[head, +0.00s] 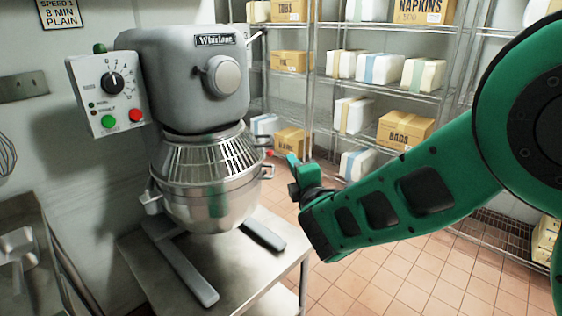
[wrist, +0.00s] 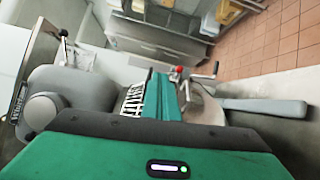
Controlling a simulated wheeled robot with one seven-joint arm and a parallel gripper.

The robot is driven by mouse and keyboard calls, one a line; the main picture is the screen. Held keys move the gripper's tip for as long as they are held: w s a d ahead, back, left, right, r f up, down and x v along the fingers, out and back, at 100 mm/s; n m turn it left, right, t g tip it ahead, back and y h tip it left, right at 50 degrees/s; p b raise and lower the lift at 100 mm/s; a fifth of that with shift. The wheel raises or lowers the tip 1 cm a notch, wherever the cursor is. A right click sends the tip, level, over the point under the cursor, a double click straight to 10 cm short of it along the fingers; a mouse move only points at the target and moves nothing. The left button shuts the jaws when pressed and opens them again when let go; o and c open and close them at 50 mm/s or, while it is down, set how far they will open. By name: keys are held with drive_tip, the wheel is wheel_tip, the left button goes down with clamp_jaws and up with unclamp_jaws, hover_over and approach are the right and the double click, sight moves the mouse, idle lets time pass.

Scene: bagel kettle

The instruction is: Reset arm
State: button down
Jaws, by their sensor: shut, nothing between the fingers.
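My green arm reaches in from the right in the head view. My gripper (head: 292,163) is shut and empty, just right of the large grey stand mixer (head: 190,75). It appears apart from the mixer's steel bowl (head: 215,207) and wire guard (head: 207,155), though the exact gap is hard to judge. In the wrist view the mixer (wrist: 75,95) lies sideways at the left. A red-tipped lever (wrist: 180,70) shows close beside the green fingers there.
The mixer stands on a steel table (head: 265,270). A control box (head: 107,92) with a dial and buttons is on its left. Wire shelves (head: 335,90) with boxes and wrapped packages stand behind. A steel counter (head: 45,265) is at the left. Tiled floor (head: 400,280) is open at lower right.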

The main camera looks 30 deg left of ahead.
drive_tip(key=shift+d+r, duration=0.2)
drive_tip(key=shift+d, duration=0.9)
drive_tip(key=shift+d+r, duration=0.15)
drive_tip(key=shift+d, duration=0.9)
